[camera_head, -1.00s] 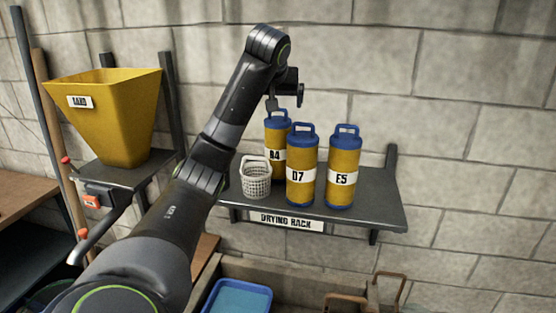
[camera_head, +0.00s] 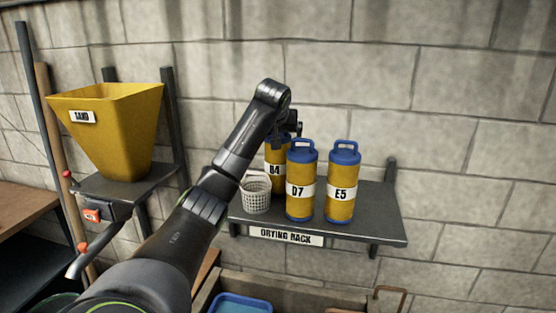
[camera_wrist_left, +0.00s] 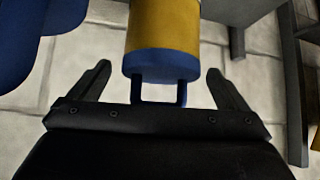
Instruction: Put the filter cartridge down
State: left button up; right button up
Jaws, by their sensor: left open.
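The yellow filter cartridge B4 (camera_head: 276,154), with a blue cap, stands upright at the back of the drying rack shelf (camera_head: 375,215), partly hidden behind cartridge D7 (camera_head: 300,206). My left gripper (camera_head: 290,128) is at the top of B4, and the arm hides part of the cap. In the left wrist view, the open fingers (camera_wrist_left: 158,72) lie on either side of a cartridge's blue handle (camera_wrist_left: 160,92), with visible gaps. Cartridge E5 (camera_head: 341,208) stands to the right of D7. My right gripper is not in view.
A white basket (camera_head: 256,196) stands on the shelf left of D7. The shelf's right end is clear. A yellow sand hopper (camera_head: 115,125) stands at the left. A blue tub (camera_head: 240,303) is below the shelf, and a block wall is behind.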

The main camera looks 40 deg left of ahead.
pick_arm(q)
jog(key=shift+p+x, duration=0.55)
jog(key=shift+x, duration=0.5)
jog(key=shift+w+a+f, duration=0.25)
jog(key=shift+a+f, duration=0.05)
jog(key=shift+f, duration=0.05)
jog(key=c, duration=1.8)
jog(key=shift+r, duration=0.15)
